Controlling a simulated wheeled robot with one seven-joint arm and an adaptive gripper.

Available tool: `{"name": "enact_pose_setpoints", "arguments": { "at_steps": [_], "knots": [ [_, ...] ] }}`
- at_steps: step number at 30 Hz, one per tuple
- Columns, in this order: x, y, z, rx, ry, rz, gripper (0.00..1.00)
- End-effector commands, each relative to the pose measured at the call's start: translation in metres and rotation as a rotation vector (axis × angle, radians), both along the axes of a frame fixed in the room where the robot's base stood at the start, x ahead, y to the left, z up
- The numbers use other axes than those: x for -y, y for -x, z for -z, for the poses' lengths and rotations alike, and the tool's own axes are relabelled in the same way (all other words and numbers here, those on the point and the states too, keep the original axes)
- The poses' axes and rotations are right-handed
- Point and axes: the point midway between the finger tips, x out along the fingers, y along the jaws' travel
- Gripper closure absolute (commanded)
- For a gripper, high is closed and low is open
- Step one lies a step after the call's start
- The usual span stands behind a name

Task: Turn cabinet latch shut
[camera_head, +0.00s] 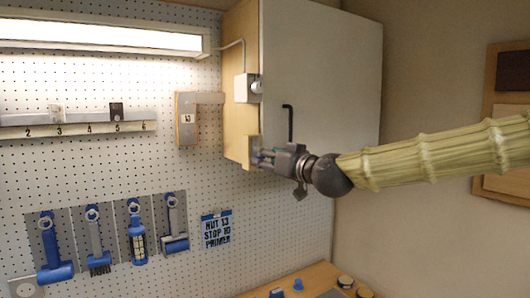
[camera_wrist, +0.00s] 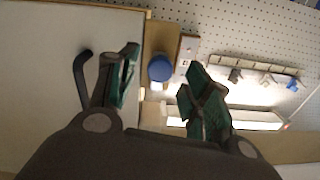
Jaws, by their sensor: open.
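The wall cabinet has a pale door (camera_head: 325,75) with a black bar handle (camera_head: 290,122); the door looks closed. A round blue knob (camera_wrist: 159,68), which may be the latch, sits on a wooden part of the cabinet edge in the wrist view. In the head view a wooden block (camera_head: 253,148) is at the cabinet's lower left edge, largely behind my gripper (camera_head: 265,157). My gripper's green-padded fingers (camera_wrist: 160,85) are spread apart, with the knob showing between them and nothing held. I cannot tell whether they touch the knob or which way the latch is turned.
A white box with a round knob (camera_head: 250,87) and cable is on the cabinet side above my gripper. A lit lamp (camera_head: 100,37), a numbered rail (camera_head: 80,122) and several blue-handled tools hang on the pegboard (camera_head: 60,170). A wooden bench (camera_head: 310,278) is below.

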Motion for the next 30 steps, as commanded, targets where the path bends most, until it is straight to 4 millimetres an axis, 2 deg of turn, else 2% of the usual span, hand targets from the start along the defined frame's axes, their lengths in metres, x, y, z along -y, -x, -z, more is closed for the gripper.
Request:
{"name": "enact_pose_setpoints", "arguments": {
  "at_steps": [6, 17, 24, 25, 30],
  "knots": [
    [-0.0084, -0.0101, -0.0002, -0.001, 0.001, 0.000, 0.51],
    [-0.0097, -0.0117, 0.0002, 0.000, 0.000, 0.000, 0.51],
    [-0.0094, -0.0117, 0.0002, 0.000, 0.000, 0.000, 0.94],
    [-0.0093, -0.0118, 0.0001, 0.000, 0.000, 0.000, 0.97],
    [-0.0092, -0.0118, 0.0006, -0.003, -0.003, 0.000, 0.97]
  ]
}}
